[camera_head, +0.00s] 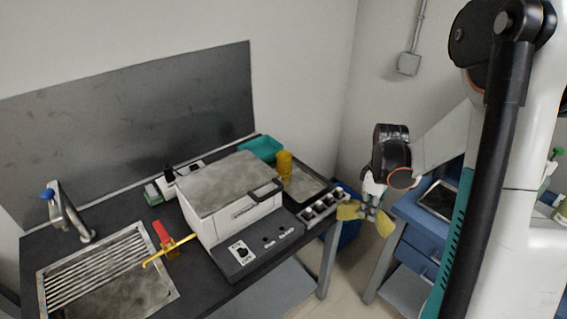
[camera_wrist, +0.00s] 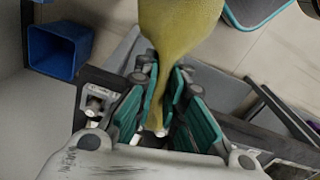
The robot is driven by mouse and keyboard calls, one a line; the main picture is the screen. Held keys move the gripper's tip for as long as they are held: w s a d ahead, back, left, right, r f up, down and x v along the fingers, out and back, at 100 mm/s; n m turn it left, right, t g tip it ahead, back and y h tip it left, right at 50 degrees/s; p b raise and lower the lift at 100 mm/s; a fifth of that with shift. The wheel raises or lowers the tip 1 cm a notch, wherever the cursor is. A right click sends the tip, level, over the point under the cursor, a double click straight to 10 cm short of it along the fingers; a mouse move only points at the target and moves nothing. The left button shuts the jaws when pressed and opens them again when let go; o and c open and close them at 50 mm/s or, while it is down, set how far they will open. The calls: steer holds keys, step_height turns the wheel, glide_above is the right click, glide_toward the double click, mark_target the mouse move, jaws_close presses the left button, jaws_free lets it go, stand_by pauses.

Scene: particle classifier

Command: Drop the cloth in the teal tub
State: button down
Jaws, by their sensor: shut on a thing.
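My gripper (camera_head: 370,210) hangs in the air at the right end of the dark counter, above the gap before the blue cabinet. It is shut on a yellow cloth (camera_head: 381,221), which droops out on both sides of the fingers. In the wrist view the cloth (camera_wrist: 182,28) is pinched between the teal finger pads of my gripper (camera_wrist: 167,105) and spreads out beyond them. The teal tub (camera_head: 262,146) stands at the back of the counter, behind the white-lidded machine. It is to the left of my gripper and well apart from it. Its inside is mostly hidden.
The boxy machine (camera_head: 228,185) stands in front of the tub. A yellow cup (camera_head: 284,162) stands just right of the tub. A sink with a tap (camera_head: 70,215) is at the left. A blue bin (camera_wrist: 60,50) is on the floor below. A blue cabinet (camera_head: 415,235) is at the right.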

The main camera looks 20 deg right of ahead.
steer(key=w+a+r+m, duration=0.5)
steer(key=w+a+r, duration=0.1)
steer(key=a, duration=0.5)
steer(key=w+a+r+m, duration=0.5)
steer(key=a+r, duration=0.3)
steer(key=a, duration=0.3)
steer(key=shift+w+r, duration=0.2)
steer(key=shift+w, duration=0.5)
steer(key=shift+w+d, duration=0.1)
steer(key=shift+w, duration=0.05)
